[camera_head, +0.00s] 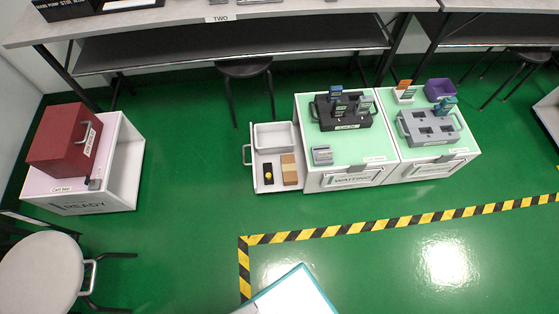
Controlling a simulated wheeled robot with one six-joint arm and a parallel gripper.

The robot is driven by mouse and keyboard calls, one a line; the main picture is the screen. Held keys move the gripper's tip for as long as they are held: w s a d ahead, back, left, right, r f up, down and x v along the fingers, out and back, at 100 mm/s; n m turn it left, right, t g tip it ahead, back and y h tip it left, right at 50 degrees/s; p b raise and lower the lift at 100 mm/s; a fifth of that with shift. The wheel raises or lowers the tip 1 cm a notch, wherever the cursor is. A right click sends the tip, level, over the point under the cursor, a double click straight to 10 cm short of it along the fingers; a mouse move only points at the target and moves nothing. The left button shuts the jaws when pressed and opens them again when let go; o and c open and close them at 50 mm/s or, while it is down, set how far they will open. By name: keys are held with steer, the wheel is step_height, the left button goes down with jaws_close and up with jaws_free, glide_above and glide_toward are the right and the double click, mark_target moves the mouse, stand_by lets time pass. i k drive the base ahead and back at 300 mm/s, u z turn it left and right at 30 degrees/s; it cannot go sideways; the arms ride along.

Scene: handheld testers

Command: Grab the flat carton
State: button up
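A small tan-brown box (290,174), which looks like the flat carton, lies in the open pull-out drawer (259,184) left of the white cabinet labelled WAITING. It is at the drawer's right side, close to the cabinet wall. A white bin (274,136) sits behind it in the same drawer. A small black item with a yellow spot (268,174) lies to its left, apart from it. The carton's top is uncovered. My gripper is not in view.
The WAITING cabinet (350,180) carries a black fixture and handheld devices; its right neighbour carries a grey fixture (428,127). A READY cabinet with a red case (64,145) stands left. A round stool (40,272) is lower left. Green floor before the drawer is clear.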

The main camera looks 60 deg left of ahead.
mark_target(290, 177)
steer(key=u, duration=0.7)
steer(key=i, duration=0.75)
steer(key=u, duration=1.15)
steer(key=i, duration=0.3)
steer(key=u, duration=0.2)
